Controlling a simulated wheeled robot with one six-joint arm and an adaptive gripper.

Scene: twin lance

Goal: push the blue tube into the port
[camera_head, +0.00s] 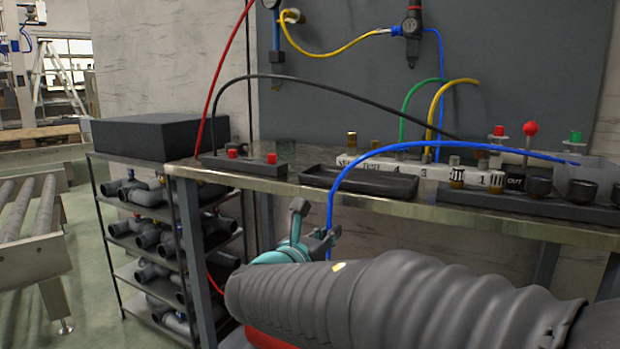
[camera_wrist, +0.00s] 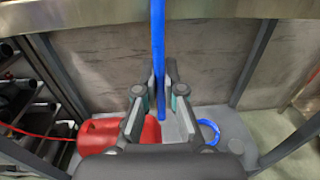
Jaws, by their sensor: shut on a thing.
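The blue tube (camera_head: 400,146) arcs from the right end of the bench down to my gripper (camera_head: 328,237). My gripper is shut on the tube in front of the bench, below the top's edge. In the wrist view the tube (camera_wrist: 158,50) runs upright between the two fingers (camera_wrist: 161,92), and its lower end shows just beyond them. A white labelled block (camera_head: 401,167) with brass fittings, such as one at its left end (camera_head: 351,140), stands on the bench, apart from the gripper. I cannot tell which fitting is the port.
The metal bench (camera_head: 290,187) holds a black tray (camera_head: 358,182), a black box with red buttons (camera_head: 244,164) and a clear bin (camera_head: 590,178). A pipe rack (camera_head: 150,238) stands left. Below the gripper are a red object (camera_wrist: 105,133) and a blue loop (camera_wrist: 209,132).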

